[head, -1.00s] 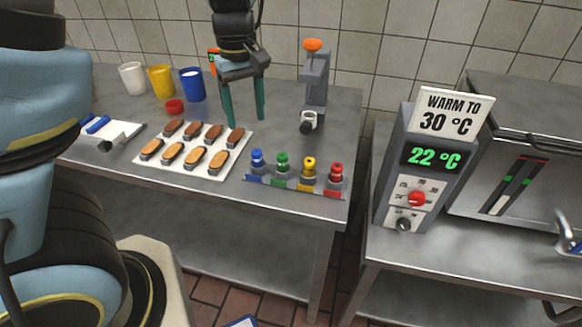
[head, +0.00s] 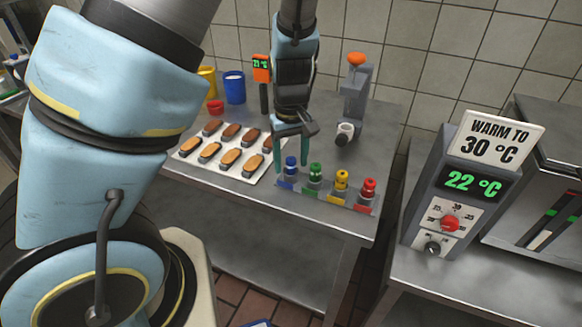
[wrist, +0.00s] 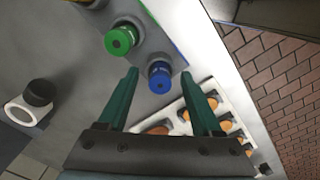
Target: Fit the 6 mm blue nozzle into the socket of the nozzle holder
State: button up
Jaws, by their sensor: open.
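The blue nozzle (head: 291,166) stands at the left end of a small rack on the steel table. It also shows in the wrist view (wrist: 160,77), where it appears between my two fingertips. My gripper (head: 291,153) is open and points down close to the blue nozzle, with no visible grip on it; the exact height gap is unclear. The open teal fingers also show in the wrist view (wrist: 158,84). The nozzle holder (head: 356,98) is a grey stand with an orange knob at the back right. Its white ring-shaped socket (head: 346,128) faces forward, with a dark cylinder below.
Green (head: 315,173), yellow (head: 341,180) and red (head: 368,188) nozzles stand right of the blue one. A white tray of biscuits (head: 184,151) lies left. Cups (head: 235,88) and an orange thermometer (head: 262,68) stand behind. A control box (head: 467,185) is at right.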

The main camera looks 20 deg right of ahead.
jog(key=shift+c, duration=0.4)
grip_shut()
